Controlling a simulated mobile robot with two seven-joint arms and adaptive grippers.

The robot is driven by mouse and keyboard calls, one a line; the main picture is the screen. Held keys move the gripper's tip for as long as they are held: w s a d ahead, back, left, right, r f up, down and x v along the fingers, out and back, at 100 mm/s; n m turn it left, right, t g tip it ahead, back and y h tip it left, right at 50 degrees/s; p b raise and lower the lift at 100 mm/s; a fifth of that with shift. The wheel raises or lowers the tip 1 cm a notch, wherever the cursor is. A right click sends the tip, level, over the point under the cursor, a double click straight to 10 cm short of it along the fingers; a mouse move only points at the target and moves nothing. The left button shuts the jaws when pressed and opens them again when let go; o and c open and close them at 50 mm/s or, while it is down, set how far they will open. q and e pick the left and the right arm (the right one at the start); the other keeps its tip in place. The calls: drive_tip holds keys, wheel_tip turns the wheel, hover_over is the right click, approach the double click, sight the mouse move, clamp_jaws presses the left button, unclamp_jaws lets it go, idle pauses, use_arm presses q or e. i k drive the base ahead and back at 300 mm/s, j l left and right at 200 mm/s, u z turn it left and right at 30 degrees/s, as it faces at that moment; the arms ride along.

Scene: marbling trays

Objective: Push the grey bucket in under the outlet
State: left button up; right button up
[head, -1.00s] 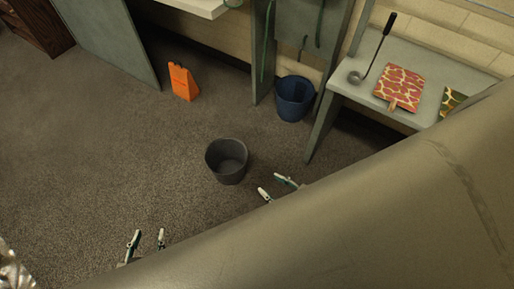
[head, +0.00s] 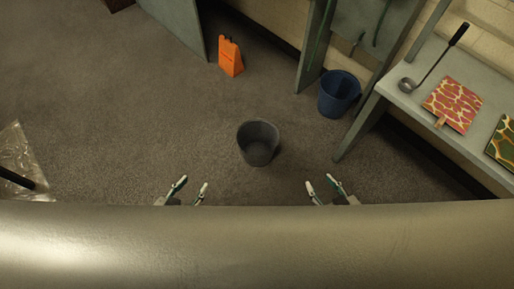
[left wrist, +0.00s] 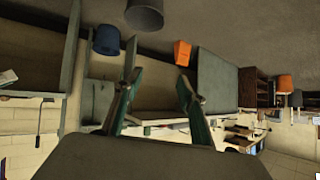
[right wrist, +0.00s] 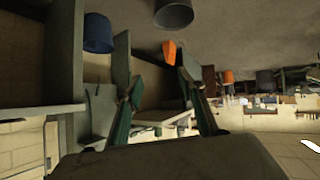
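The grey bucket (head: 258,142) stands upright and looks empty on the carpet, ahead of and between my two grippers in the head view. It also shows at the top of the left wrist view (left wrist: 145,16) and the right wrist view (right wrist: 174,14). My left gripper (head: 189,188) is open and empty, to the left of and nearer than the bucket. My right gripper (head: 323,186) is open and empty, to its right and nearer. Neither touches it. I cannot make out the outlet for certain; dark hose-like strips hang on a grey panel (head: 352,22) at the back.
A blue bucket (head: 338,93) stands between grey uprights behind and right of the grey bucket. An orange floor sign (head: 230,56) stands at the back. A bench (head: 412,104) with a ladle and patterned sheets is at right. Clear plastic (head: 22,158) lies at left. Carpet around the bucket is clear.

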sight(258, 139)
drive_tip(key=j, duration=0.8)
drive_tip(key=i+j, duration=0.15)
drive_tip(key=j, duration=0.15)
drive_tip(key=i+j, duration=0.15)
drive_tip(key=j, duration=0.2)
drive_tip(key=i+j, duration=0.1)
drive_tip(key=j, duration=0.2)
drive_tip(key=i+j, duration=0.1)
drive_tip(key=i, duration=0.15)
drive_tip(key=u, duration=0.05)
